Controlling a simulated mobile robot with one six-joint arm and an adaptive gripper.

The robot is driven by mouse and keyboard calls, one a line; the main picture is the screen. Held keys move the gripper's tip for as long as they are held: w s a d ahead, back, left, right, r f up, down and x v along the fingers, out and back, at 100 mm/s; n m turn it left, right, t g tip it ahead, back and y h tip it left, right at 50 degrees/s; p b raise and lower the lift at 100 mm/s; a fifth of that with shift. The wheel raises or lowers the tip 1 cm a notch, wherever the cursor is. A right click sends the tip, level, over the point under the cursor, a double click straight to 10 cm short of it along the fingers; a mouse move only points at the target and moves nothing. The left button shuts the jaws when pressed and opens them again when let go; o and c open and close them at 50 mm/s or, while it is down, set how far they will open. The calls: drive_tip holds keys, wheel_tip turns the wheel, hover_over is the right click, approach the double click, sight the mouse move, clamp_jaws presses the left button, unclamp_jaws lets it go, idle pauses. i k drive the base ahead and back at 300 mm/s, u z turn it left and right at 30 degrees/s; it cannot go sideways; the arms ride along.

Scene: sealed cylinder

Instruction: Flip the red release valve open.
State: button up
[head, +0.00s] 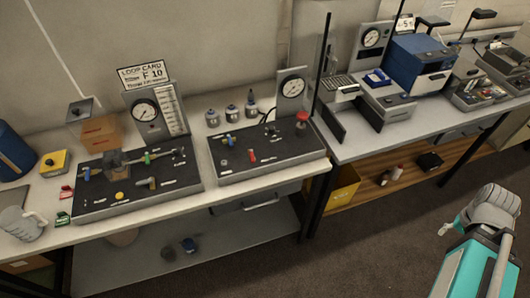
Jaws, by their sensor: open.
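The middle board (285,158) is a dark panel on the bench with a round gauge (292,88) standing at its back. A small red valve handle (252,155) stands upright near the board's middle. A larger round red knob (302,118) sits at its back right corner. A blue-handled valve (230,140) is on its left side. The labels are too small to read, so I cannot tell which red part is the release valve. Only a grey and teal part of my body shows at the lower right, apart from the bench. I cannot make out my gripper's fingers.
The left board (120,205) carries a gauge, a card reading "LOOP CARD F 10" (143,74) and several coloured valves. Several small canisters (232,112) stand behind the boards. A blue and white box (420,65) stands on the right bench. The floor (375,235) before the benches is clear.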

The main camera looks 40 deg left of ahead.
sight(251, 151)
drive_tip(key=z, duration=0.5)
drive_tip(key=k, duration=1.35)
drive_tip(key=u, duration=0.9)
drive_tip(key=i, duration=0.8)
drive_tip(key=u, duration=0.05)
